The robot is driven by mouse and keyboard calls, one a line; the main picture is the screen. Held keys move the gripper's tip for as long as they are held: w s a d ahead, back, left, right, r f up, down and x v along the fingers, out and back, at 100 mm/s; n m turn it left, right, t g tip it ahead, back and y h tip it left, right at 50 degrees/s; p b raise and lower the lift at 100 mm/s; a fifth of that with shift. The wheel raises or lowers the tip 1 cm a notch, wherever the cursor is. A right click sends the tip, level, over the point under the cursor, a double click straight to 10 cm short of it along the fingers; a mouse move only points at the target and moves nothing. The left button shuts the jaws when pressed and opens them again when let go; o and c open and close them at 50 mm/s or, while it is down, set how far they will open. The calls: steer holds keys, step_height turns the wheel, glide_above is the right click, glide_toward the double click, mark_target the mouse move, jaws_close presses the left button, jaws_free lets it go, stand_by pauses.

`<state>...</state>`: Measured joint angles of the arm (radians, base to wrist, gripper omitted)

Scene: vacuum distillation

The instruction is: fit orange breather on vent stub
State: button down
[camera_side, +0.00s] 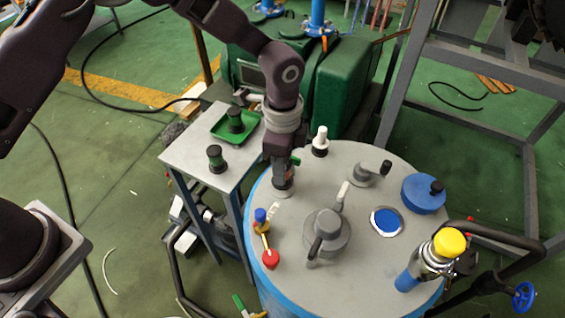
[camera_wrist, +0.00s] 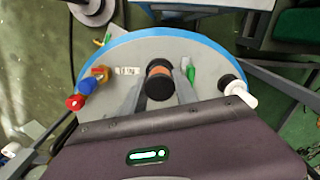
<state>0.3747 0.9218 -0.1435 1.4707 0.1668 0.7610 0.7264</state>
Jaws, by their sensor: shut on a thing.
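The orange breather (camera_wrist: 159,87), an orange cylinder with black ends, is between the two fingers of my gripper (camera_wrist: 158,90) in the wrist view. In the side view my gripper (camera_side: 281,174) points down over the left rim of the round grey vessel lid (camera_side: 330,175) and hides the breather. A pale round base (camera_side: 283,191) shows on the lid just below the fingers, where a small printed label (camera_wrist: 127,71) lies beside the breather in the wrist view. The vent stub itself is hidden; I cannot tell whether the breather touches it.
The lid carries a red-and-blue valve (camera_side: 264,240), a white-topped fitting (camera_side: 320,142), a central grey fitting (camera_side: 325,232), a blue cap (camera_side: 423,194) and a yellow-topped part (camera_side: 449,242).

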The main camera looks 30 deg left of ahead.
steer(key=shift+f, duration=1.2)
stand_by(1.2)
steer(key=c, duration=0.9)
jaws_free()
steer(key=shift+o, duration=1.1)
steer(key=shift+w+r, duration=0.1)
steer(key=shift+w, duration=0.1)
steer(key=shift+c, duration=0.3)
steer(key=shift+r, duration=0.15)
steer(key=shift+w+r, duration=0.1)
steer(key=shift+r, duration=1.6)
steer(key=shift+o, duration=1.1)
steer(key=shift+r, duration=0.3)
steer(key=shift+s+r, duration=0.15)
steer(key=shift+r, duration=0.55)
steer(key=shift+s+r, duration=0.1)
steer(key=shift+r, duration=0.55)
